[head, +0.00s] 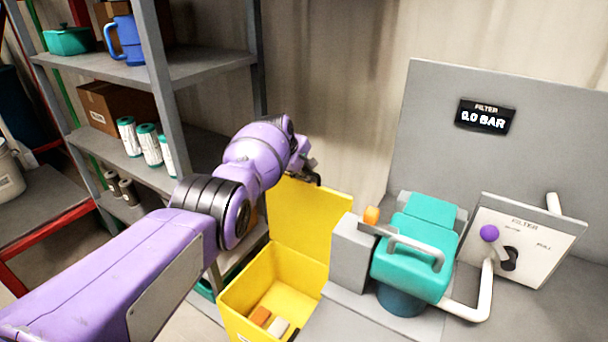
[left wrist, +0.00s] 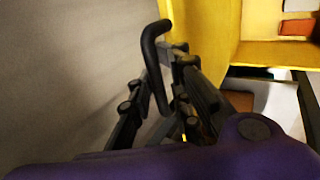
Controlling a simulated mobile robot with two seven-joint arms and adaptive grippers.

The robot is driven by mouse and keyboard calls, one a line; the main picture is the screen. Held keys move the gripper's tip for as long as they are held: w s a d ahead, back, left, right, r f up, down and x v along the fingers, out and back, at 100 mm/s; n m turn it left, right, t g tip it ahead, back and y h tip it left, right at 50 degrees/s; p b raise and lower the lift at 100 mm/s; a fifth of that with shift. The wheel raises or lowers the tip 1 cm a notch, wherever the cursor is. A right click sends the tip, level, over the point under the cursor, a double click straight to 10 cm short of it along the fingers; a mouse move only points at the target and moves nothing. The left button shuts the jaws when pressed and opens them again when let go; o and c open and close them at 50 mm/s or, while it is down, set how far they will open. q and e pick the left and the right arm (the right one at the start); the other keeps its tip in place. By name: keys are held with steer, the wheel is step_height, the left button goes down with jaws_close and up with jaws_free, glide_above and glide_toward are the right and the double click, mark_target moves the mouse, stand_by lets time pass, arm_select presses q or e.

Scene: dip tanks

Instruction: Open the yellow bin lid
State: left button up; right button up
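The yellow bin (head: 230,295) stands on the floor at the lower middle of the head view. Its yellow lid (head: 305,222) stands upright at the bin's back, leaving the top uncovered. My left gripper (head: 312,177) is at the lid's upper edge, partly hidden by my wrist. In the left wrist view my left gripper (left wrist: 165,85) has its fingers apart, with a bent black handle (left wrist: 151,48) between them. A gap seems to show beside the handle, so the fingers look open around it. My right gripper is not in view.
Orange and white blocks (head: 279,326) lie in the bin. A grey bench with a teal filter housing (head: 415,260) and white pipe stands right of it. A grey shelf rack (head: 190,68) with boxes and cans is at the left. The wall behind the bin is bare.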

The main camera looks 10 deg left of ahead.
arm_select(q)
steer(key=shift+o, duration=0.9)
steer(key=shift+r, duration=0.1)
steer(key=shift+s, duration=0.1)
steer(key=shift+f, duration=0.2)
steer(key=v, duration=1.2)
steer(key=shift+r, duration=0.15)
